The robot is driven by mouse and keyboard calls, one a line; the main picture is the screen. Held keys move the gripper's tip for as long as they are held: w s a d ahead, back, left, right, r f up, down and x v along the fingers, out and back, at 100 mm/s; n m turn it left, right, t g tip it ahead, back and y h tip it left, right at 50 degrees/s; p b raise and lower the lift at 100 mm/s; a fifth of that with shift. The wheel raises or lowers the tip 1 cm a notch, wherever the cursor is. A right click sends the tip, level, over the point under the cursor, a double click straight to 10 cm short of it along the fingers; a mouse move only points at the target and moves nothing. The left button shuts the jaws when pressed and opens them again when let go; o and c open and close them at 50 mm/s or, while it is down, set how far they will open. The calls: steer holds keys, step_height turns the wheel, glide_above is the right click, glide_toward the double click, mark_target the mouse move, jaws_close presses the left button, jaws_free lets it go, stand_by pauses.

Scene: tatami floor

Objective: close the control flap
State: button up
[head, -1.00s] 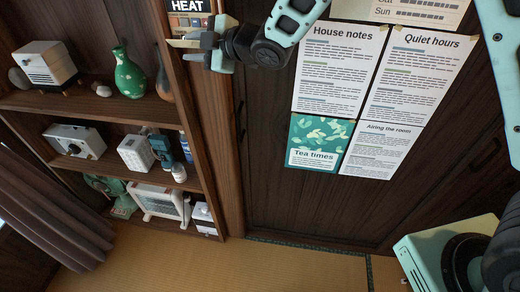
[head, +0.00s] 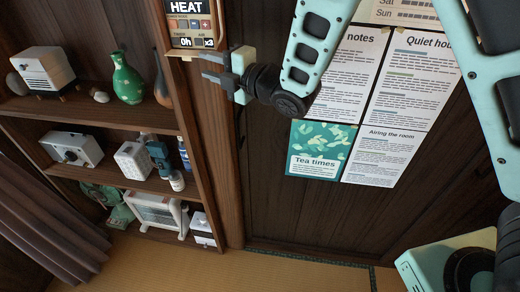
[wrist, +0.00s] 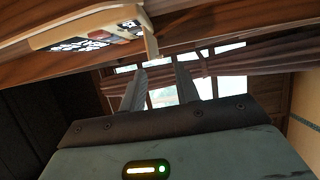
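The control panel (head: 191,24) with a "HEAT" display is on the wooden post at the top of the head view. Its top is cut off. A pale strip (head: 196,52) along its lower edge may be the control flap; I cannot tell its angle there. In the wrist view the panel (wrist: 92,36) shows at a steep slant at upper left, with a pale piece (wrist: 148,36) sticking out from it, apparently the flap standing open. My gripper (head: 206,67) is just below the panel, fingers apart and empty. In the wrist view the fingertips (wrist: 158,76) are below the pale piece; contact is unclear.
Shelves (head: 100,107) at left hold a green bottle (head: 127,79), a white heater (head: 42,68) and other items. Paper notices (head: 385,90) hang on the dark door to the right. A mint-green device (head: 450,262) is at lower right. Tatami floor (head: 220,272) is clear below.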

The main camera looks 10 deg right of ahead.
steer(key=b+v, duration=0.5)
steer(key=v, duration=0.7)
step_height(320, 180, down, 19)
steer(key=m+g+h+b, duration=0.3)
steer(key=m+h+b, duration=0.6)
steer(key=m, duration=0.5)
steer(key=shift+w+d+g+b, duration=0.3)
steer(key=shift+w+g+b, duration=0.15)
steer(key=shift+b, duration=0.3)
steer(key=shift+o, duration=0.3)
